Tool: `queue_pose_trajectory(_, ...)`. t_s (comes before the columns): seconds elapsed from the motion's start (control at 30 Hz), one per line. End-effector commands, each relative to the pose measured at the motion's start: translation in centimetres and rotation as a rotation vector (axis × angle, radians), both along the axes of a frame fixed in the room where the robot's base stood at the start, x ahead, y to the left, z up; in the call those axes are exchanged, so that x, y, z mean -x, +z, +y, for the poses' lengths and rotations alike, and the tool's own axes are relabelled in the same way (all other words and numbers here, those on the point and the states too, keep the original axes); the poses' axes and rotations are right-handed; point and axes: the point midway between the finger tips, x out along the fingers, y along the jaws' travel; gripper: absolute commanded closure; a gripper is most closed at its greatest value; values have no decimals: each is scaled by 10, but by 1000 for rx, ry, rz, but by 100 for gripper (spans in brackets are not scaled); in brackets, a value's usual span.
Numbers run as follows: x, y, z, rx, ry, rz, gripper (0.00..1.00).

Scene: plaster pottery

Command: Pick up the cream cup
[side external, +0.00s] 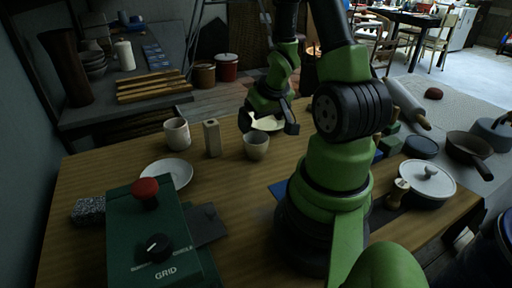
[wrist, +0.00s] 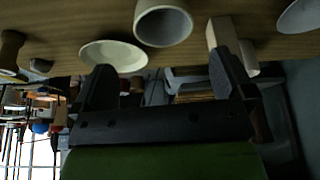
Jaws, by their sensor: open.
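Two pale cups stand upright on the wooden table. One cream-grey cup (side external: 256,147) is near the middle, just in front of my gripper (side external: 268,126); the other, off-white cup (side external: 177,134) stands further left. I cannot tell for sure which is the cream cup. In the wrist view, the middle cup (wrist: 163,24) shows its open mouth, beyond and between the fingertips of my gripper (wrist: 160,62). My gripper is open and empty, apart from both cups. The off-white cup is mostly hidden behind a finger and a block there.
An upright tan block (side external: 211,138) stands between the cups. A shallow pale dish (side external: 267,123) lies behind the middle cup, partly hidden by my gripper. A white plate (side external: 166,174) and a green control box (side external: 155,235) are at the front left. A lidded pot (side external: 427,180) stands right.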

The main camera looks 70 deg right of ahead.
Motion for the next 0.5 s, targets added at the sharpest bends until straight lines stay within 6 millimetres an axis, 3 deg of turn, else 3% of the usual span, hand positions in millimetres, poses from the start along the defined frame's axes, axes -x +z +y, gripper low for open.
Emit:
queue_pose_trajectory(0.2, -8, -26, -5, -1, 2, 3, 0)
queue_pose_trajectory(0.5, -13, -44, -6, -1, 2, 3, 0)
